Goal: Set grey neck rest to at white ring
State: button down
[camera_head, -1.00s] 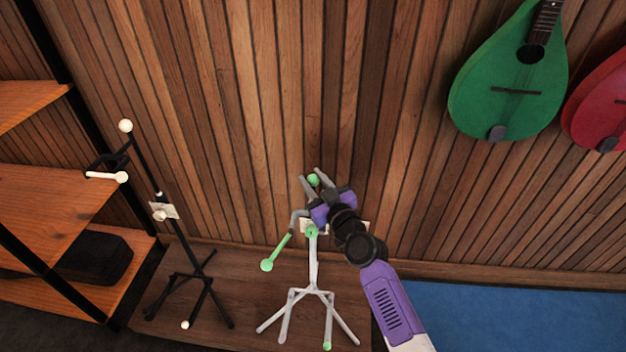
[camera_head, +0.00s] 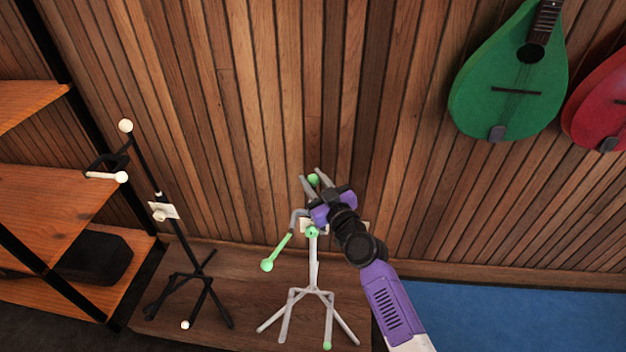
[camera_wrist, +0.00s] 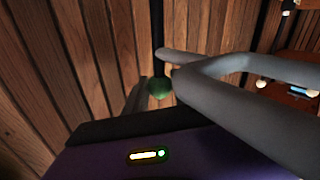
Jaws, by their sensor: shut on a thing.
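The grey stand (camera_head: 315,270) has a pale post, spread legs and green knobs. Its grey neck rest (camera_head: 304,185) is a two-pronged fork at the top; the fork (camera_wrist: 240,108) looms large in the wrist view, close to the camera. My purple and black gripper (camera_head: 324,197) is shut on the neck rest and hides part of it and the upper post. A green knob (camera_head: 313,180) shows between the prongs; a green knob also shows in the wrist view (camera_wrist: 160,88). I cannot make out a white ring on the grey stand's post.
A black stand (camera_head: 178,230) with white knobs stands to the left, beside wooden shelves (camera_head: 60,205). The slatted wall is close behind. A green instrument (camera_head: 510,75) and a red one (camera_head: 602,100) hang at upper right. A blue mat (camera_head: 500,315) lies clear at lower right.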

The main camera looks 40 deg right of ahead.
dwell(0.3)
notch_tip(320, 180, up, 14)
jog(key=p, duration=1)
jog(key=shift+p, duration=0.3)
jog(key=shift+f, duration=0.15)
jog(key=c, duration=1.1)
grip_release()
jog(key=shift+o, duration=0.2)
